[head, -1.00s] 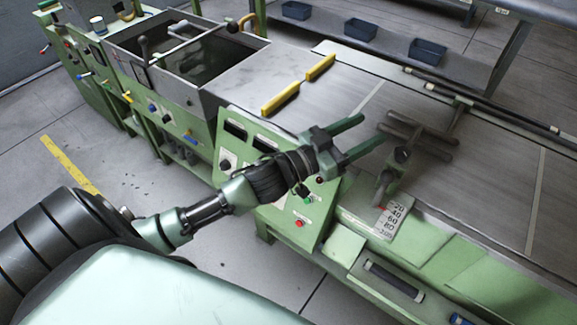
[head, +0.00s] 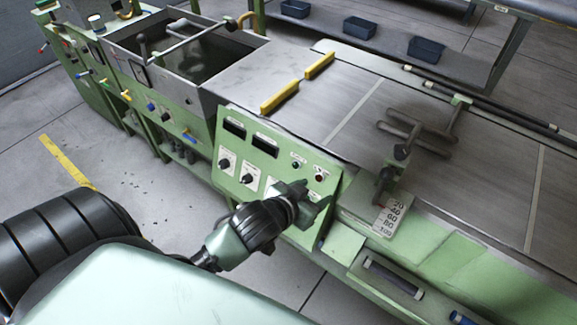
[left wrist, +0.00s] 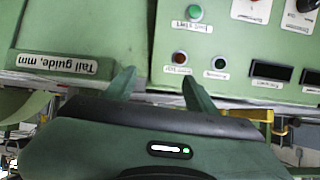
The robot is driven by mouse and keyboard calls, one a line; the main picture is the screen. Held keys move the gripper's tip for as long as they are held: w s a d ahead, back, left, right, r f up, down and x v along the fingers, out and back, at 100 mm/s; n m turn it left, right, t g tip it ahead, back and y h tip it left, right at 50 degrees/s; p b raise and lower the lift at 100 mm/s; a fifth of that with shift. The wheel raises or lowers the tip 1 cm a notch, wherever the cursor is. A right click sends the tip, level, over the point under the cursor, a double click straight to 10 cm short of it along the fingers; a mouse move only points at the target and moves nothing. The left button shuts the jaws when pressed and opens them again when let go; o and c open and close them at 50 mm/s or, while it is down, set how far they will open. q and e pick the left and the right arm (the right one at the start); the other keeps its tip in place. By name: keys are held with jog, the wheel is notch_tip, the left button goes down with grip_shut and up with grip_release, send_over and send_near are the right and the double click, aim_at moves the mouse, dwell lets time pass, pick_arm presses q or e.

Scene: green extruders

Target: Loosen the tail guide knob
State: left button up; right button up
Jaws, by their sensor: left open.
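The tail guide is a dark metal bracket with parallel bars (head: 425,137) on the steel table. A small black knob (head: 402,152) sits on its upright, above a scale plate (head: 388,220) marked 20 to 100. My left gripper (head: 322,197) is open and empty at the right part of the green control panel, to the left of and lower in the picture than the knob, apart from it. In the left wrist view, its two green fingers (left wrist: 157,84) stand apart with nothing between them. An upside-down "Tail guide, mm" label (left wrist: 57,64) shows there; the knob does not.
The green control panel (head: 235,185) with knobs and lamps is close to my left gripper; a green button (left wrist: 194,13) shows in the wrist view. Yellow bars (head: 280,97) lie on the table. An open tank (head: 165,85) stands at left. Blue bins (head: 427,48) are behind.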

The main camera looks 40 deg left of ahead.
pick_arm(q)
jog(key=s+f+g, duration=0.4)
jog(key=s+f, duration=0.4)
jog(key=s, duration=0.2)
jog(key=shift+g+y, duration=0.3)
jog(key=shift+g, duration=0.1)
jog(key=shift+a+f, duration=0.1)
